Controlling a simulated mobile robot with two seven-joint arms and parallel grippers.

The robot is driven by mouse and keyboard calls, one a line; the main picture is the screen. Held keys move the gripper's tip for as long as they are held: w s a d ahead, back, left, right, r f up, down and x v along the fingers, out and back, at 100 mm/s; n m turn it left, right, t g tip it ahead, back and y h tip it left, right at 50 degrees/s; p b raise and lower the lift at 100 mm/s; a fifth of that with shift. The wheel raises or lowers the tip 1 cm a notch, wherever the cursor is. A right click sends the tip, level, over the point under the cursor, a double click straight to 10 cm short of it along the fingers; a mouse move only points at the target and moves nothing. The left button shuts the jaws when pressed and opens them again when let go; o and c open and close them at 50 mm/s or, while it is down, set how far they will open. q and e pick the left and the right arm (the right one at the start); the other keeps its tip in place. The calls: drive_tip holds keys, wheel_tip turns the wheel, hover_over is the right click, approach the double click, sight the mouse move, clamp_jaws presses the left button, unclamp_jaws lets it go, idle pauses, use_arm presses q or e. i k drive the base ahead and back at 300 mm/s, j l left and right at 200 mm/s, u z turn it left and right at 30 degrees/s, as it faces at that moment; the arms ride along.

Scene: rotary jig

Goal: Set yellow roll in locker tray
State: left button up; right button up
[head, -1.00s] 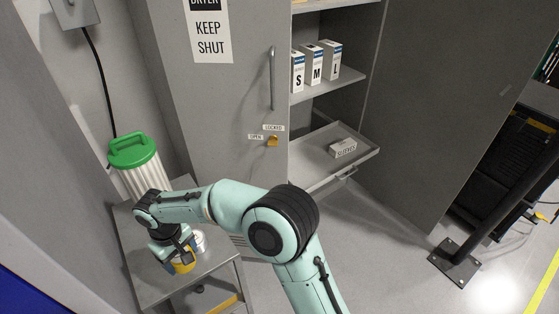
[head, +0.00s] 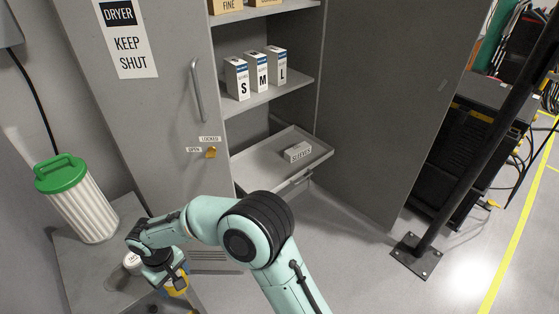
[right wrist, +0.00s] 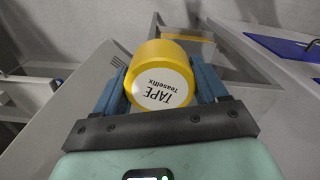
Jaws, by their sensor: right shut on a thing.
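The yellow roll (right wrist: 146,56) is held between the blue fingers of my right gripper (right wrist: 160,82) in the right wrist view; its white end label reads TAPE. In the head view my right gripper (head: 172,281) is at the lower left, and the yellow roll (head: 179,293) shows only partly beneath it. It is near the right edge of the grey cart. The locker tray (head: 252,169) sticks out of the open locker, up and right of the gripper. A small box marked SLEEVES (head: 297,152) lies on the tray's right part. My left gripper is not seen.
A white roll (head: 132,260) and a green-lidded ribbed canister (head: 78,200) stand on the cart (head: 75,265). Boxes marked S, M and L (head: 257,72) stand on the shelf above the tray. The open locker door (head: 390,110) is right of the tray.

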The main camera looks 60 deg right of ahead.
sight(267, 174)
drive_tip(key=k+l, duration=0.1)
drive_tip(key=l, duration=0.35)
drive_tip(key=k+l, duration=0.15)
drive_tip(key=l, duration=1.2)
drive_tip(key=i+l, duration=0.1)
drive_tip(key=l, duration=0.2)
drive_tip(key=i+l, duration=0.1)
drive_tip(key=l, duration=0.2)
drive_tip(key=i+l, duration=0.1)
drive_tip(key=l, duration=0.2)
drive_tip(key=i+l, duration=0.2)
drive_tip(key=i, duration=0.15)
drive_tip(key=i+l, duration=0.25)
drive_tip(key=i+u, duration=0.05)
drive_tip(key=i, duration=0.05)
